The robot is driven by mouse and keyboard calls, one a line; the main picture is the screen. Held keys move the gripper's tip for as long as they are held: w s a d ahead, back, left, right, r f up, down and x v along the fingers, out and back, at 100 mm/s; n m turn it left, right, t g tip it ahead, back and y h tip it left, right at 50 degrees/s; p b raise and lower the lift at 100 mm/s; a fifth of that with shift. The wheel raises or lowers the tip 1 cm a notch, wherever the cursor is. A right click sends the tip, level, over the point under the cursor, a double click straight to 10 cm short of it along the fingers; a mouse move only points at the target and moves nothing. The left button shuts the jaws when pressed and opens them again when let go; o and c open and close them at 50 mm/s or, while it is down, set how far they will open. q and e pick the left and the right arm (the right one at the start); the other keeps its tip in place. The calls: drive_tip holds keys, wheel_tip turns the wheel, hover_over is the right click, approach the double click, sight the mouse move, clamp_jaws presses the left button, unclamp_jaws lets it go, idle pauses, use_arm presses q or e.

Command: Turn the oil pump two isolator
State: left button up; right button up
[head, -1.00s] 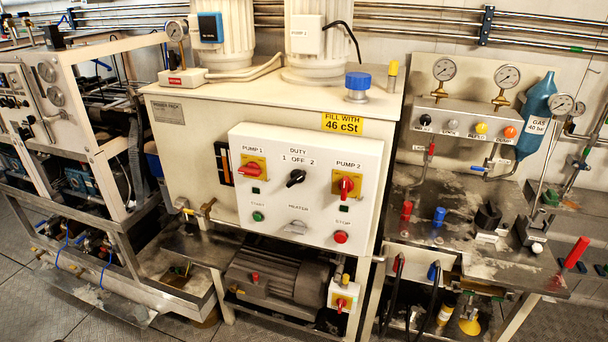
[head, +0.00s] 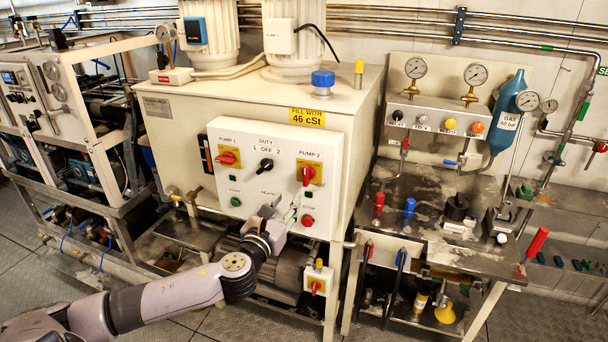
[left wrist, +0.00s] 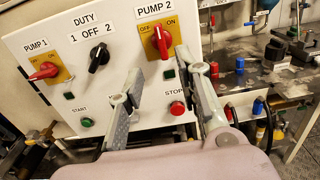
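The oil pump two isolator (head: 309,174) is a red rotary handle on a yellow plate under the PUMP 2 label, at the right of the white control panel (head: 250,205). Its handle stands roughly upright, pointing between OFF and ON or near vertical; the exact position is hard to tell. In the left wrist view the isolator (left wrist: 161,42) is just above and beyond my fingertips. My left gripper (head: 284,206) is in front of the panel, below the isolator, with fingers apart and nothing between them (left wrist: 160,62). My right gripper is not in view.
The pump one isolator (head: 227,158) has its handle lying sideways. A black duty switch (head: 266,165) sits between the isolators. The green start (head: 235,201) and red stop (head: 307,221) buttons are below. A steel bench (head: 430,225) with fittings stands to the right.

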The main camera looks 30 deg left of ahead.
sight(305, 176)
use_arm(q)
drive_tip(key=p+x, duration=0.2)
drive_tip(key=x, duration=0.9)
drive_tip(key=shift+w, duration=0.9)
drive_tip(key=shift+w+a, duration=0.15)
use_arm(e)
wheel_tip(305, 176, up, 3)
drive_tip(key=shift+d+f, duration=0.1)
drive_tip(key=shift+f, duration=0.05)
use_arm(q)
drive_tip(key=shift+c, duration=0.4)
clamp_jaws()
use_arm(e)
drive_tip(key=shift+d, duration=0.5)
